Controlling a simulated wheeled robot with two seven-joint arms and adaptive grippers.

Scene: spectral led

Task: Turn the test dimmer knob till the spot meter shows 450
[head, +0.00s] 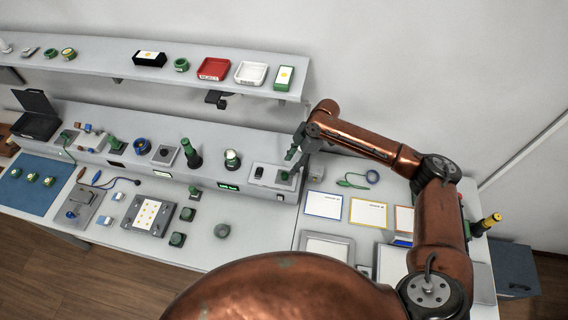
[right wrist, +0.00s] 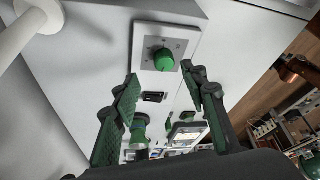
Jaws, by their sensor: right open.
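The green dimmer knob (right wrist: 163,59) sits on a pale square plate (right wrist: 182,40) in the right wrist view, just beyond my fingertips. In the head view the plate (head: 262,184) is at the right end of the raised bench step, partly hidden by my gripper. My right gripper (right wrist: 158,84) is open, its two green-padded fingers on either side below the knob, apart from it. In the head view the gripper (head: 296,160) hangs over the plate. A small lit green display (head: 228,186), likely the spot meter, is on the step's front; its digits are too small to read. My left gripper is out of view.
A shelf (head: 120,60) with a red tray (head: 214,69) and a white tray (head: 251,73) runs above the bench. A dark green post (head: 190,154) and a white lamp (head: 232,159) stand left of the plate. Cards (head: 368,213) lie right of it.

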